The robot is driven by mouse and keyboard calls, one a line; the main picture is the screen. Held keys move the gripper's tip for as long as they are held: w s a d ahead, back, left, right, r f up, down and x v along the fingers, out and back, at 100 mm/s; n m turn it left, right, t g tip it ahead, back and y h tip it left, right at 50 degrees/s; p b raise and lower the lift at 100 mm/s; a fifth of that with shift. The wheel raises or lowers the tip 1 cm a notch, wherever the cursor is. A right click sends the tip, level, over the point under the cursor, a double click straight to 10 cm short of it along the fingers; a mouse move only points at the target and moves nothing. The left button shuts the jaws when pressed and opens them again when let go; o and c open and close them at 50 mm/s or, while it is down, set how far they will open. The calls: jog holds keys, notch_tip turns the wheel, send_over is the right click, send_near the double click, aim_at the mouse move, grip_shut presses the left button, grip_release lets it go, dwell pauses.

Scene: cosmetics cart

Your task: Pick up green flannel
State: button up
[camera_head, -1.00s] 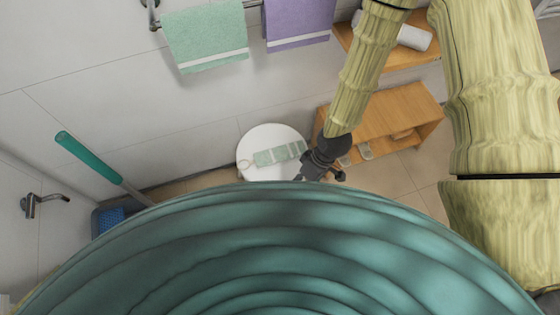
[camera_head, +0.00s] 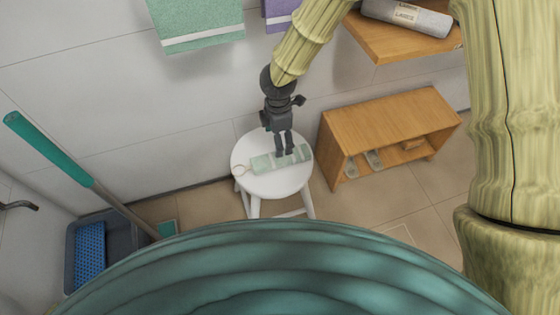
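A pale green cloth item with whitish bands and a loop at its left end (camera_head: 262,163) lies across the round white stool (camera_head: 270,185); I take it to be the green flannel. My gripper (camera_head: 285,152) points down over its right half. Its two dark fingers stand a little apart, with their tips at or just above the cloth. I cannot tell whether they touch it. The fingers hide a small part of the cloth. A larger green towel (camera_head: 198,22) with a white stripe hangs on the wall behind.
A wooden shelf unit (camera_head: 390,120) stands right of the stool, with small items inside. A wall shelf (camera_head: 400,38) above holds a grey roll (camera_head: 408,16). A purple towel (camera_head: 277,14) hangs at the top. A green-handled mop (camera_head: 50,150) and dark bucket (camera_head: 120,245) stand left.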

send_over(271, 161)
jog(key=w+d, duration=0.1)
jog(key=d, duration=0.2)
jog(key=f, duration=0.4)
jog(key=shift+w+a+f+b, duration=0.1)
jog(key=shift+a+f+b, duration=0.15)
jog(key=shift+f+b, duration=0.1)
jog(key=shift+w+d+f+b, duration=0.1)
jog(key=shift+f+b, duration=0.25)
jog(key=shift+f, duration=1.05)
jog(key=shift+w+d+f+b, duration=0.1)
jog(key=shift+f+b, duration=0.2)
jog(key=shift+f, duration=1.1)
jog(key=c, duration=1.1)
jog(key=shift+r, duration=0.1)
